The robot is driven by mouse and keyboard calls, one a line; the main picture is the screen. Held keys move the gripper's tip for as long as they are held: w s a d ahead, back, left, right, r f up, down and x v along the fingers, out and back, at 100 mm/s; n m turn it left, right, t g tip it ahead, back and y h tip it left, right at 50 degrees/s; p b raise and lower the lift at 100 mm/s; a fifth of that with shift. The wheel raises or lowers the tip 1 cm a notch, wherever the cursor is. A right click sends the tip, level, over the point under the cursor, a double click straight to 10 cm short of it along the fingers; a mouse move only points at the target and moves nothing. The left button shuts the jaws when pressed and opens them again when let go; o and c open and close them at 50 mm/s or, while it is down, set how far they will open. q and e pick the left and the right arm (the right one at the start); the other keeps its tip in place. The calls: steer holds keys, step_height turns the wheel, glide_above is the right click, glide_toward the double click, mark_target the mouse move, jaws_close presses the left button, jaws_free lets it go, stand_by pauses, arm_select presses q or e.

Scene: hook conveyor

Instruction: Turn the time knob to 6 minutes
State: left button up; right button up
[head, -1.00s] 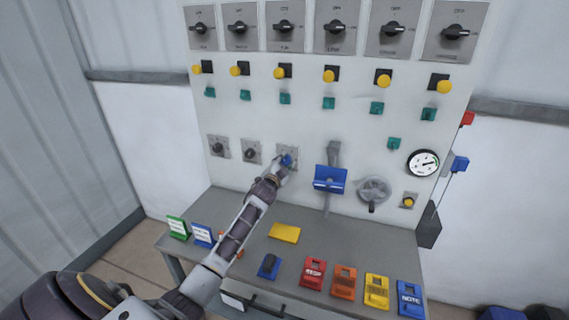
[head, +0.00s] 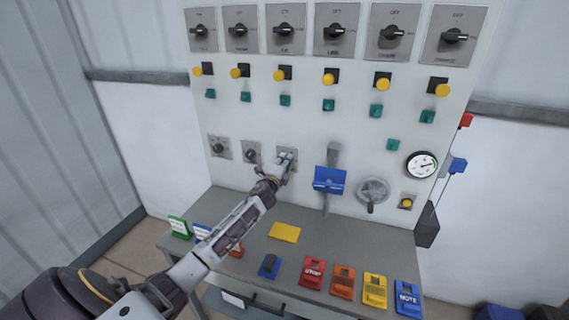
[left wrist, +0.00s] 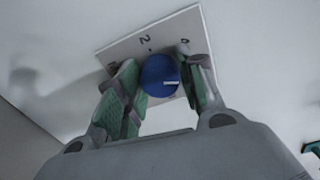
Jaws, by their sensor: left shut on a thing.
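The time knob (left wrist: 158,76) is a blue round knob on a grey square dial plate (left wrist: 110,55) in the left wrist view. A white mark on the knob points toward the right of that view. A "2" and what looks like a "0" show on the plate; the other figures are hidden or unreadable. In the head view the plate (head: 293,152) is third in the lower row, and my gripper hides the knob. My left gripper (left wrist: 157,72) is shut on the knob, one green-padded finger on each side. It reaches the panel in the head view (head: 286,160).
Two similar plates with black knobs (head: 219,148) (head: 250,154) sit left of the gripped one. A blue-handled lever (head: 329,180) and a grey handwheel (head: 373,191) are to its right. The desk (head: 340,237) below carries a yellow block (head: 284,232) and several coloured signs.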

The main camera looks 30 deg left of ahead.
arm_select(q)
steer(key=shift+m, duration=0.8)
steer(key=shift+f, duration=0.1)
steer(key=o, duration=1)
steer(key=shift+s, duration=0.1)
steer(key=v, duration=1.2)
stand_by(0.7)
